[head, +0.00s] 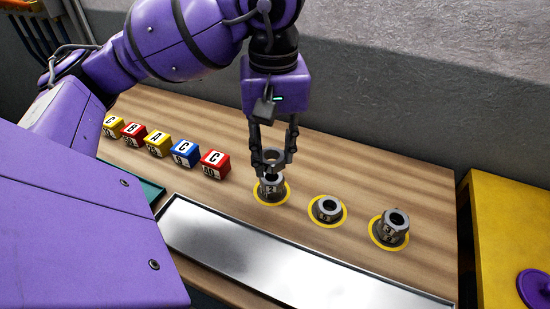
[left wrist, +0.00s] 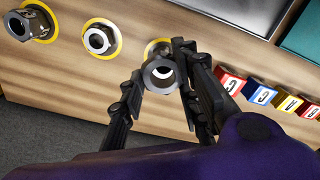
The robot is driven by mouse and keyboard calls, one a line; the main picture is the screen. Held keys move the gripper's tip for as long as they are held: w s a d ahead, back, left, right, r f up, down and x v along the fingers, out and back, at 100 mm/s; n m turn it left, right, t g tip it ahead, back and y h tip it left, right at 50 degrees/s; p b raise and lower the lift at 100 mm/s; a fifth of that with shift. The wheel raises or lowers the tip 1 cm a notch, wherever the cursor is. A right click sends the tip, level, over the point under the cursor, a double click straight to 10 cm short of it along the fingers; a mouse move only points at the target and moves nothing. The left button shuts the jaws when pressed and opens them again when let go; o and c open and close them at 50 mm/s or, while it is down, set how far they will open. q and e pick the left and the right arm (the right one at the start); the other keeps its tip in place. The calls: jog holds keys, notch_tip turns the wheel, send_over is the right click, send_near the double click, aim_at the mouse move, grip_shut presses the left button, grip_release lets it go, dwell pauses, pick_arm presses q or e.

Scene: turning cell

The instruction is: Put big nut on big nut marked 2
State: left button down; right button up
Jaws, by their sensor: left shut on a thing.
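My left gripper (head: 273,160) is shut on a grey big nut (head: 273,156), which also shows between the fingertips in the left wrist view (left wrist: 160,75). The held nut is just above a grey marked nut (head: 272,187) on the leftmost yellow ring. Whether the two touch cannot be told. A lower marked nut (head: 327,208) sits on the middle ring, and a taller nut piece (head: 394,224) on the right ring. Both also show in the left wrist view, the middle one (left wrist: 100,40) and the right one (left wrist: 33,24). Their markings are too small to read surely. My right gripper is out of view.
A row of lettered cubes in red, blue and yellow (head: 185,153) lies left of the rings on the wooden bench (head: 340,158). A shiny metal tray (head: 270,255) runs along the front. A grey wall (head: 400,90) rises behind; a yellow surface (head: 505,220) is at right.

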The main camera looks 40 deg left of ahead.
aim_at(273, 177)
pick_arm(q)
jog(key=shift+w+a+f, duration=0.3)
jog(key=shift+w+f, duration=0.05)
jog(key=shift+f, duration=0.15)
jog(key=shift+w+a+f, duration=0.25)
jog(key=shift+w+f, duration=0.05)
jog(key=shift+f, duration=0.2)
jog(key=shift+w+a+f, duration=0.1)
jog(key=shift+f, duration=0.8)
jog(key=shift+w+a+f, duration=0.1)
jog(key=shift+f, duration=0.8)
jog(key=shift+f, duration=0.2)
jog(key=c, duration=1.3)
grip_release()
jog(key=shift+r, duration=0.1)
notch_tip(273, 177, up, 12)
jog(key=shift+r, duration=0.1)
